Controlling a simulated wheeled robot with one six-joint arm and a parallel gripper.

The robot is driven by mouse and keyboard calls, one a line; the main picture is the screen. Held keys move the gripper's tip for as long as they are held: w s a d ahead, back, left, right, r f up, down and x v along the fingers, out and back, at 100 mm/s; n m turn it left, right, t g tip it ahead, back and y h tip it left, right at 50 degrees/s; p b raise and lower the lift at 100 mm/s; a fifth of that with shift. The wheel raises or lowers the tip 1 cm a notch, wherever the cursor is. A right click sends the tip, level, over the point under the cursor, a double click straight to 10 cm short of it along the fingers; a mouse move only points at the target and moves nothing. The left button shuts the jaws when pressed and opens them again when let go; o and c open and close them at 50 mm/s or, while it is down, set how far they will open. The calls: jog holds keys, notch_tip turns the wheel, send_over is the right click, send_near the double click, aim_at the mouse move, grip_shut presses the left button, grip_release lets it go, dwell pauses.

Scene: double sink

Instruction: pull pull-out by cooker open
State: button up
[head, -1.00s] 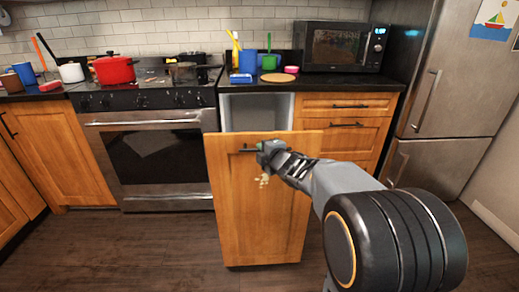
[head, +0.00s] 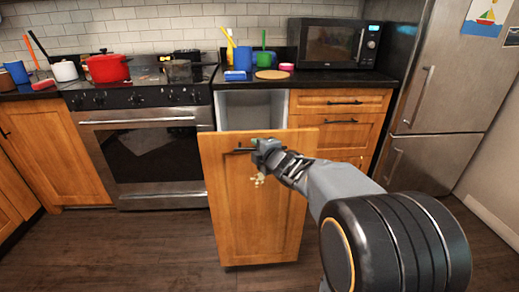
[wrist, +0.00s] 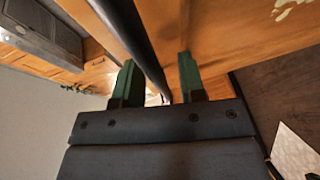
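The pull-out by the cooker (head: 250,200) has a wooden front, which stands well forward of its cabinet. The light grey inside (head: 252,108) shows behind its top edge. A dark bar handle (head: 245,149) runs along the front's upper part. My gripper (head: 262,150) is at this handle, covering its right part. In the wrist view, the handle (wrist: 136,42) passes between the two green fingers of my gripper (wrist: 158,78). The fingers stand apart, with a visible gap between the handle and the right finger. Whether the left finger touches the handle is unclear.
The cooker (head: 150,160) stands left of the pull-out, with a red pot (head: 107,68) on it. Closed drawers (head: 340,103) and the fridge (head: 440,100) are to the right. Bare wooden floor (head: 130,250) lies in front.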

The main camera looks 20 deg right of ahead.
jog(key=p+v, duration=0.4)
jog(key=v, duration=0.9)
jog(key=shift+s+p, duration=0.3)
jog(key=shift+s, duration=0.1)
jog(key=shift+r, duration=0.15)
